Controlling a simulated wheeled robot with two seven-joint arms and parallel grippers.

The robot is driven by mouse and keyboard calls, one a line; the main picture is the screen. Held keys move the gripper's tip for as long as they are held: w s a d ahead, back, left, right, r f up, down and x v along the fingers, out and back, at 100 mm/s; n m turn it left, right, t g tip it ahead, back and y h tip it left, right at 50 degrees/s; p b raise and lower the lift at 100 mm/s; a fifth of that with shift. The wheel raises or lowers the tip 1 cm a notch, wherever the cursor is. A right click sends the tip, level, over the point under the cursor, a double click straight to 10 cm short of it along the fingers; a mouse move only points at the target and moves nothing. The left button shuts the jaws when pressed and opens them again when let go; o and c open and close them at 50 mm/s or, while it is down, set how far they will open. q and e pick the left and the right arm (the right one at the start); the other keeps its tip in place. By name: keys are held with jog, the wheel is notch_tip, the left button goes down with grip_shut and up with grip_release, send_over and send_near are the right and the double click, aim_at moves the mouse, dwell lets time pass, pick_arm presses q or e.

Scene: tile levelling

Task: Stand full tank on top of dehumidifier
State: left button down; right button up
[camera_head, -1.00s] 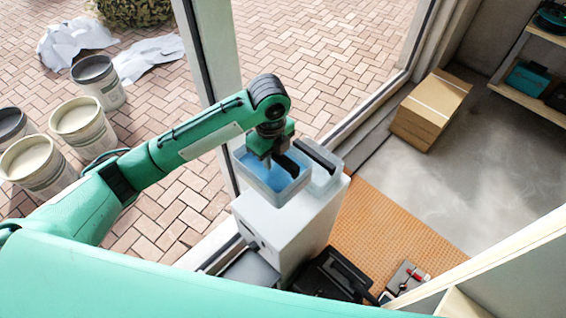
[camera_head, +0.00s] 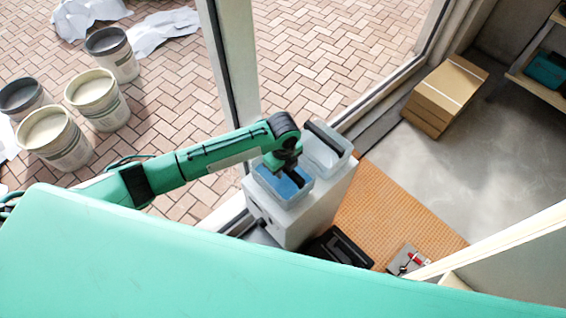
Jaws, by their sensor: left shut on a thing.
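The full tank (camera_head: 272,184) is a clear tub with blue water in it, in the middle of the head view. My left gripper (camera_head: 290,177) is shut on its dark handle from above and partly hides it. The tank is upright over the near part of the top of the white dehumidifier (camera_head: 312,222). I cannot tell whether its bottom touches the top. A second clear tank (camera_head: 330,155) with a black handle stands just behind it on the far part of the top. My right gripper is not in view.
Beside the dehumidifier are a black case (camera_head: 338,248) and an orange mat (camera_head: 390,212). A window frame (camera_head: 232,75) rises close behind my left arm. Cardboard boxes (camera_head: 447,92) stand on the grey floor at the right. Paint buckets (camera_head: 97,98) stand outside on the paving.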

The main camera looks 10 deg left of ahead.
pick_arm(q)
jog(key=shift+f, duration=1.1)
jog(key=c, duration=1.3)
grip_release()
jog(key=shift+s+f, duration=0.1)
jog(key=shift+f, duration=0.05)
notch_tip(320, 180, up, 12)
jog(key=shift+r+b, duration=0.1)
jog(key=shift+b, duration=0.8)
